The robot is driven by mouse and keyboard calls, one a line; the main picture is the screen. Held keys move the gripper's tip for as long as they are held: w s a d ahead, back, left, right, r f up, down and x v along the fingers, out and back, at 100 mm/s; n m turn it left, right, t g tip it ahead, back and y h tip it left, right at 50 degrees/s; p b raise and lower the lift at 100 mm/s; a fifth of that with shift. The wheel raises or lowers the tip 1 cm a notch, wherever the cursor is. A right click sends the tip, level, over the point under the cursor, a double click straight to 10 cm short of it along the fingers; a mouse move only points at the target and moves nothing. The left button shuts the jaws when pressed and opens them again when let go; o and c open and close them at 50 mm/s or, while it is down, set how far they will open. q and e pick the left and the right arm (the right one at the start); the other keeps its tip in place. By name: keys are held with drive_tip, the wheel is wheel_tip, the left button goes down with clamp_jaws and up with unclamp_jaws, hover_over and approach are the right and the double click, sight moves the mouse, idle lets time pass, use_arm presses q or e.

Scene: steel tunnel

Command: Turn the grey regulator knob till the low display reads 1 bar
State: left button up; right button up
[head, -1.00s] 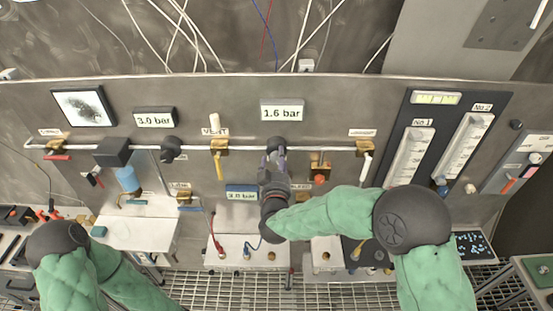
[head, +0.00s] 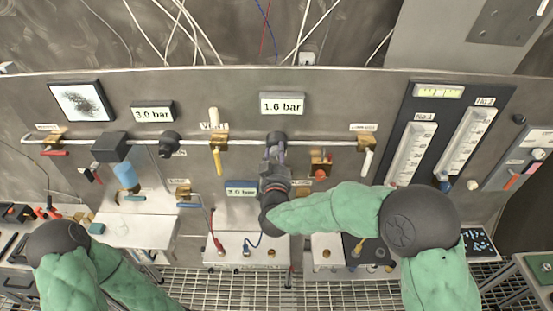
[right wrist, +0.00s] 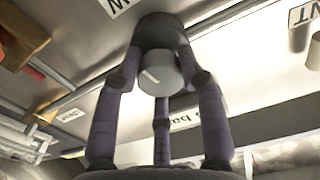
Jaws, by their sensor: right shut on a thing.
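The grey regulator knob shows in the right wrist view (right wrist: 158,72) as a round grey face with a pale mark, in front of a dark round body. The fingers of my right gripper (right wrist: 166,80) are closed around it. In the head view, my right gripper (head: 274,154) meets the dark regulator (head: 277,137) on the pipe and hides most of the knob. The display (head: 282,104) right above it reads 1.6 bar. The display at upper left (head: 153,113) reads 3.0 bar. A blue lower display (head: 241,189) seems to read 3.0 bar. My left gripper is out of view.
A yellow-handled vent valve (head: 218,150) is left of my right gripper. A valve with a red part (head: 320,168) is close on the right. The flow meter panel (head: 440,140) stands further right. White boxes (head: 247,249) with fittings sit below.

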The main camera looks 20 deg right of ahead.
drive_tip(key=shift+f+m+b, duration=0.3)
drive_tip(key=shift+m+b, duration=0.4)
drive_tip(key=shift+b, duration=0.25)
drive_tip(key=shift+r+m+b, duration=0.15)
drive_tip(key=shift+m+b, duration=0.45)
drive_tip(key=shift+m, duration=0.1)
drive_tip(key=o, duration=1.2)
drive_tip(key=shift+c, duration=0.2)
drive_tip(key=shift+r, duration=0.1)
drive_tip(key=v, duration=1.2)
